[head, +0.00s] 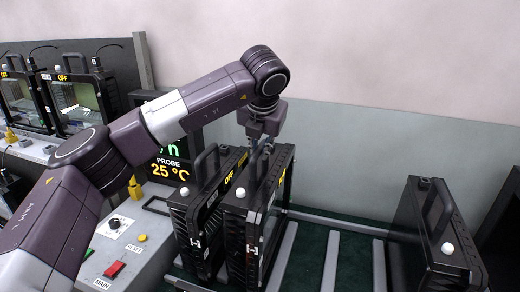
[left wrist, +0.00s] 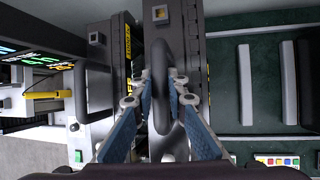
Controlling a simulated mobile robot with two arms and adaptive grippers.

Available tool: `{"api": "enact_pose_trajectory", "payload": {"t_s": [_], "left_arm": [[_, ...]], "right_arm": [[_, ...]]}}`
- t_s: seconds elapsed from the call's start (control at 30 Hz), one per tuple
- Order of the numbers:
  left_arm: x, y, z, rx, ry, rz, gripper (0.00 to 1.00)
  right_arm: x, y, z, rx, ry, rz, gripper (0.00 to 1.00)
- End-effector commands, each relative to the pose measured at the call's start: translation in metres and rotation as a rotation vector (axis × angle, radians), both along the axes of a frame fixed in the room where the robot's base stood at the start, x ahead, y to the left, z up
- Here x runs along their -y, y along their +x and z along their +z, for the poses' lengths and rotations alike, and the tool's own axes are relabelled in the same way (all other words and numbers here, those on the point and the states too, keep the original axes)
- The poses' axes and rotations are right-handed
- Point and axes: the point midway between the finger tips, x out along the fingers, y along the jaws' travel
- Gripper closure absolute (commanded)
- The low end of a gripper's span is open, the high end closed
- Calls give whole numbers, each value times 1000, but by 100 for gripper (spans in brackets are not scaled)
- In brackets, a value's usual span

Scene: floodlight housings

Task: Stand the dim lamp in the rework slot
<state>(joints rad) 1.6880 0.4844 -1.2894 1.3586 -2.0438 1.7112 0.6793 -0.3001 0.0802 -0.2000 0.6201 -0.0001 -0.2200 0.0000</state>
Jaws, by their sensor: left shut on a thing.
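My left gripper (head: 262,146) is shut on the top handle of a black floodlight housing (head: 236,232) with a white knob and a yellow OFF label. The left wrist view shows the dark handle between the fingers (left wrist: 161,84), above the housing (left wrist: 187,45). This housing stands upright among the slots of a green-floored rack (head: 312,250). A second black housing (head: 182,213) stands close beside it on the left, also labelled OFF. A third (head: 440,250) stands apart at the right. I cannot tell which lamp is dim or which slot is for rework. My right gripper is out of view.
Grey divider bars (head: 331,262) separate empty slots between the held housing and the right one. At the left are a panel with a red switch (head: 115,269) and a display reading PROBE 25 °C (head: 169,170). More lamps (head: 77,100) stand at the back left.

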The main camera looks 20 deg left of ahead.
Motion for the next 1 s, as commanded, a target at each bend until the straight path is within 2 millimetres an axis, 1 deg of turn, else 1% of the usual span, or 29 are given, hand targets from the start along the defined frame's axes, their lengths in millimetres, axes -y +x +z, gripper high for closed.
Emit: {"api": "enact_pose_trajectory", "payload": {"t_s": [0.03, 1.0], "left_arm": [[1, 2, 6, 16, -3, 0, 100], [1, 2, -11, 16, -3, 0, 100]], "right_arm": [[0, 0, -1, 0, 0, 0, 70], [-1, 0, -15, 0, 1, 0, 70]]}}
